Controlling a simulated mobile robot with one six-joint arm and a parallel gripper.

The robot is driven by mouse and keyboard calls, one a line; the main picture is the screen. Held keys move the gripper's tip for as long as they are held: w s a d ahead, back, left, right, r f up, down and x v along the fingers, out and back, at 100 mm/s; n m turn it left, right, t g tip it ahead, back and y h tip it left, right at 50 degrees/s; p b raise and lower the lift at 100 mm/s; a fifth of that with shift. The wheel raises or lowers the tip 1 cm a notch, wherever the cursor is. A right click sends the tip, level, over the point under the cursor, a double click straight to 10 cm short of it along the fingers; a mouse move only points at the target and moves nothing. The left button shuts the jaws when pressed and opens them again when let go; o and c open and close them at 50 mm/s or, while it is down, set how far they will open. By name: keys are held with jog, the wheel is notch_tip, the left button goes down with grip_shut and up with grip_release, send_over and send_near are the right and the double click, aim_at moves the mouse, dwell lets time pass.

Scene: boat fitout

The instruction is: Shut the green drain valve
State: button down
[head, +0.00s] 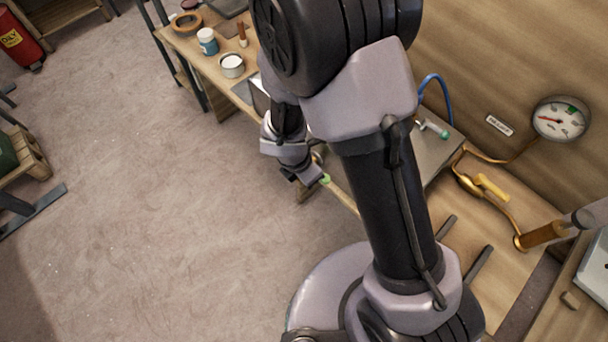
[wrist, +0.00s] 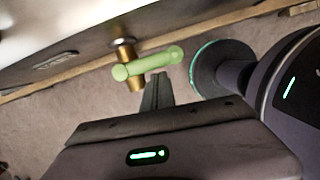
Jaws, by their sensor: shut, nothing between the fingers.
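The green drain valve handle (wrist: 150,62) is a rounded bar on a brass stem (wrist: 126,52) at the wall of a pale metal box (wrist: 60,35). In the wrist view the bar runs across the picture, roughly along the box wall. The handle shows small in the head view (head: 325,179). My gripper (wrist: 160,80) is shut and empty, its fingertips right at the handle's near side; I cannot tell whether they touch it. In the head view my gripper (head: 314,178) is beside the handle, and my arm hides most of the box.
A green-tipped tap (head: 443,133) and blue hose (head: 435,85) are by the box top. A gauge (head: 560,119) and a yellow-handled valve (head: 490,186) are at right. Jars (head: 231,65) stand on the bench.

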jog(key=shift+d, duration=0.25)
dwell(0.6)
